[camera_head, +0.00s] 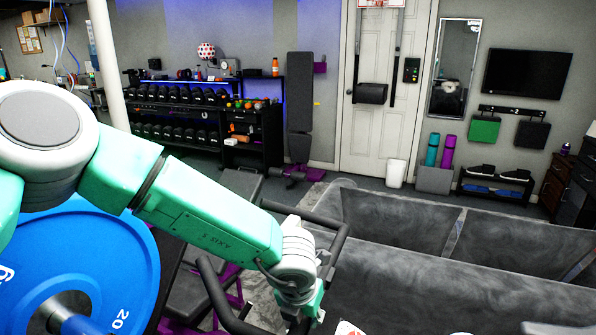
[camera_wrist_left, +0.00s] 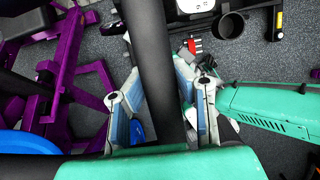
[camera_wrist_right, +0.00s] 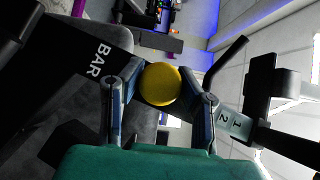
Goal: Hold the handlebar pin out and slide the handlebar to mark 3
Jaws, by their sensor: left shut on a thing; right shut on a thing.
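The handlebar is a black bar (camera_wrist_left: 155,45) running between the fingers of my left gripper (camera_wrist_left: 158,78) in the left wrist view; that gripper is shut on it. In the head view my left gripper (camera_head: 307,302) is low in the centre, by a bent black bar (camera_head: 338,245). The pin has a round yellow knob (camera_wrist_right: 161,84). My right gripper (camera_wrist_right: 162,72) is shut on this knob, one finger on each side. A pale scale plate (camera_wrist_right: 235,123) right of the knob shows marks 1 and 2; I cannot see mark 3. The pin's shaft is hidden behind the knob.
A blue weight plate (camera_head: 120,255) is at left. A purple frame (camera_wrist_left: 62,75) is beside the left gripper. A black beam lettered BAR (camera_wrist_right: 85,55) lies left of the right gripper. A grey sofa (camera_head: 400,270) fills the lower right of the head view.

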